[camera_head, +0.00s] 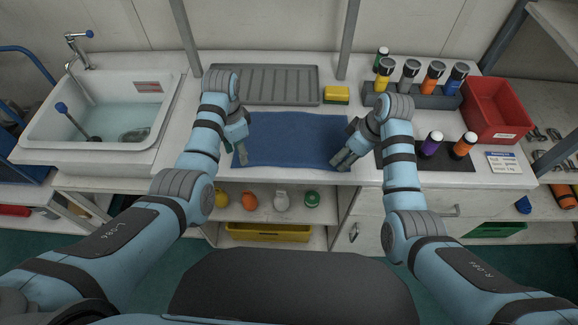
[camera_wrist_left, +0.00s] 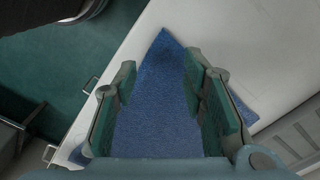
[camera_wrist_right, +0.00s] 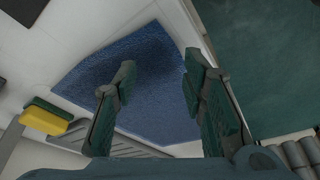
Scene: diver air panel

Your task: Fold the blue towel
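The blue towel (camera_head: 290,139) lies spread on the white counter between my two grippers, roughly rectangular, with its right part partly behind my right gripper. It also shows in the left wrist view (camera_wrist_left: 155,110) and the right wrist view (camera_wrist_right: 145,60). My left gripper (camera_head: 242,155) is at the towel's left edge; its fingers are apart, with towel showing beneath and between them. My right gripper (camera_head: 345,158) is at the towel's right edge near the front; its fingers are apart over the towel. Whether the fingertips touch the cloth I cannot tell.
A grey ribbed tray (camera_head: 265,85) lies behind the towel, with a yellow-green sponge (camera_head: 336,95) beside it. A sink (camera_head: 105,115) is at left. A bottle rack (camera_head: 420,98), a red bin (camera_head: 497,108) and a dark mat with two bottles are at right. The counter's front edge is close to the towel.

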